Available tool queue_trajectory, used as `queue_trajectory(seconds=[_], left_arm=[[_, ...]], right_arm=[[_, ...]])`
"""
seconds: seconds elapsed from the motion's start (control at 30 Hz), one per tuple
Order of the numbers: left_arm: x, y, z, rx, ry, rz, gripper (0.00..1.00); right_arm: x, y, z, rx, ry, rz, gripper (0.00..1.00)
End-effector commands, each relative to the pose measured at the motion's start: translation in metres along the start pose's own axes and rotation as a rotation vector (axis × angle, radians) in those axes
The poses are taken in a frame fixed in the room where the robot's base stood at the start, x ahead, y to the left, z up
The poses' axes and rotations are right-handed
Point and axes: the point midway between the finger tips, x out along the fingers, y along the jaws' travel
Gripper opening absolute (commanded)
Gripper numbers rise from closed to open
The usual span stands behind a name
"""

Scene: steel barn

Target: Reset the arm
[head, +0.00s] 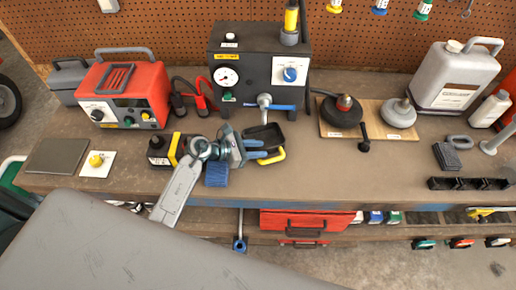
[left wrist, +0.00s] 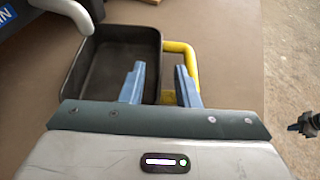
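My left gripper (head: 268,150) reaches over the workbench from the left, beside a black open-topped tray (head: 266,130) with a yellow handle (head: 274,157). The left finger overlaps the tray (left wrist: 112,62) in the picture, and the right finger overlaps the yellow handle (left wrist: 193,65). I cannot tell whether they touch. The tray looks empty. My right gripper is not in view.
A dark machine with a gauge (head: 228,76) stands behind the tray. A black-and-yellow battery (head: 160,150) and a blue brush (head: 216,174) lie close to my left wrist. A red charger (head: 125,95), a wooden board (head: 368,132) and a white jug (head: 452,78) occupy the bench.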

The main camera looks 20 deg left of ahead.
Motion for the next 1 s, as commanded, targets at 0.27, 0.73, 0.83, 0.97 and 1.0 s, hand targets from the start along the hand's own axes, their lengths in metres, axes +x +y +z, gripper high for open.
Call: queue_trajectory(seconds=[0.27,0.73,0.83,0.97,1.0], left_arm=[[-0.041,0.0,-0.005,0.006,0.004,0.001,0.29],[-0.07,0.0,0.0,0.001,0.0,-0.001,0.29],[-0.07,0.0,0.001,0.0,-0.001,0.0,0.29],[-0.07,-0.001,0.01,-0.039,-0.052,0.023,0.29],[-0.071,-0.001,0.017,-0.068,-0.09,0.04,0.29]], right_arm=[[0.022,-0.002,0.002,0.0,0.0,0.0,0.0],[0.031,-0.003,0.003,0.0,0.0,0.0,0.0],[0.031,-0.003,0.003,0.0,0.0,0.0,0.0],[0.031,-0.003,0.003,0.0,0.0,0.0,0.0],[0.031,-0.003,0.003,0.0,0.0,0.0,0.0]])
